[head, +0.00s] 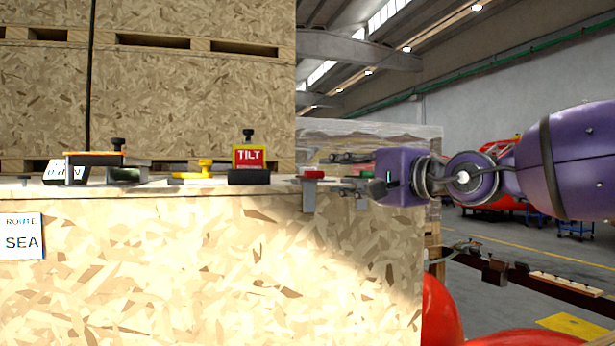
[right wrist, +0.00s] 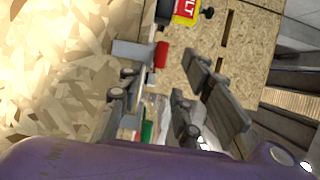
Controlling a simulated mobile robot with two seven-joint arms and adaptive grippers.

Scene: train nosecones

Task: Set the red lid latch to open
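The red lid latch (head: 312,174) sits at the right end of the wooden crate's top edge, with a grey bracket below its red cap. In the right wrist view the red latch (right wrist: 161,56) shows just beyond the space between my fingertips, beside a grey bracket (right wrist: 131,52). I cannot tell whether the latch stands open or closed. My right gripper (head: 340,160) points left, close to the right of the latch; its fingers (right wrist: 163,74) are spread apart, with nothing seen held. Contact with the latch is not visible. My left gripper is not in view.
On the crate (head: 200,260) a red TILT indicator (head: 249,158) stands left of the latch. Farther left are a yellow latch (head: 200,172) and a black, orange-edged piece (head: 93,155). Large crates (head: 195,85) rise behind. A low rail (head: 535,278) runs at lower right.

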